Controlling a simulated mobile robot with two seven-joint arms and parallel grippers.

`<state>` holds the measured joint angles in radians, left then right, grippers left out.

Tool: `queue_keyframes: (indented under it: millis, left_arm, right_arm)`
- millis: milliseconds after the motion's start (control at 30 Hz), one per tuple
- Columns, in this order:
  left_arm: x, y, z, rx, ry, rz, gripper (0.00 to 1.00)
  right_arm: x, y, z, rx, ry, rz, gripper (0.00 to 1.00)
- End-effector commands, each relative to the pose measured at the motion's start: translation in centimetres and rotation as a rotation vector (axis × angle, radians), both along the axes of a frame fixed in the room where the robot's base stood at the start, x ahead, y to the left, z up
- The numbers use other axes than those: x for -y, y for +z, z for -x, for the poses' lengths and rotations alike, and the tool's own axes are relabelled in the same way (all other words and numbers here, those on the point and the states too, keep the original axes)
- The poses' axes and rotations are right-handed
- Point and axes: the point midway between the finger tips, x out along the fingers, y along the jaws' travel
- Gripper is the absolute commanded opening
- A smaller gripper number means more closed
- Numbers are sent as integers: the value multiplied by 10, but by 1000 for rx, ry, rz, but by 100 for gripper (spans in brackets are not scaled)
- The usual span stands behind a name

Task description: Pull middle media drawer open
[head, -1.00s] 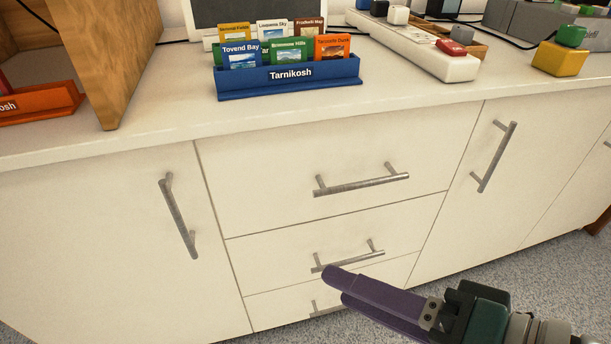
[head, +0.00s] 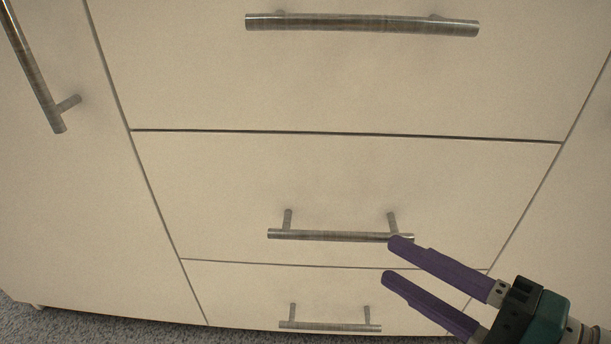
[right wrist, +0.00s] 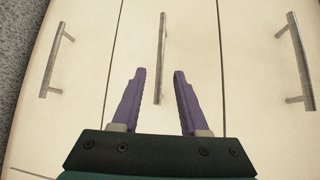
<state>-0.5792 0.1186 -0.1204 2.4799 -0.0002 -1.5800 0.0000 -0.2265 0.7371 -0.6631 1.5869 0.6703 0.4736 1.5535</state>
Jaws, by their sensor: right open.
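The middle drawer (head: 340,185) is a cream front, flush and shut, with a horizontal metal bar handle (head: 325,235). My right gripper (head: 389,260) is open and comes in from the lower right. Its upper purple finger overlaps the right end of the middle handle in the head view, and its lower finger is below the bar. In the right wrist view the middle handle (right wrist: 162,40) shows between the two fingers of the open gripper (right wrist: 160,72), with nothing gripped. Whether a finger touches the bar I cannot tell. My left gripper is not in view.
The top drawer handle (head: 360,24) is above and the bottom drawer handle (head: 330,326) is below. A door with a slanted-looking handle (head: 35,75) is at the left. Grey carpet (head: 60,325) shows at the lower left.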

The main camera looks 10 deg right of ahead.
Motion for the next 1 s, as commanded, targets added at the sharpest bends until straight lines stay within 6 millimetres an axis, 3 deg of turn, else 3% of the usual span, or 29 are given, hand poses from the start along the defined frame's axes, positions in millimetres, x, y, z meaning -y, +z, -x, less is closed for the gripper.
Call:
queue_keyframes:
  millis: [200,400,800,1000]
  left_arm:
    - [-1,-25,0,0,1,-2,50]
    - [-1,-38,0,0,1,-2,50]
    - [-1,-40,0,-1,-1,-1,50]
    - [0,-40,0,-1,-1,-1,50]
  right_arm:
    - [-22,-9,-38,5,0,-3,44]
    - [-36,-12,-63,4,0,0,44]
    - [-40,-11,-71,1,1,3,44]
    - [-40,-11,-71,0,0,2,21]
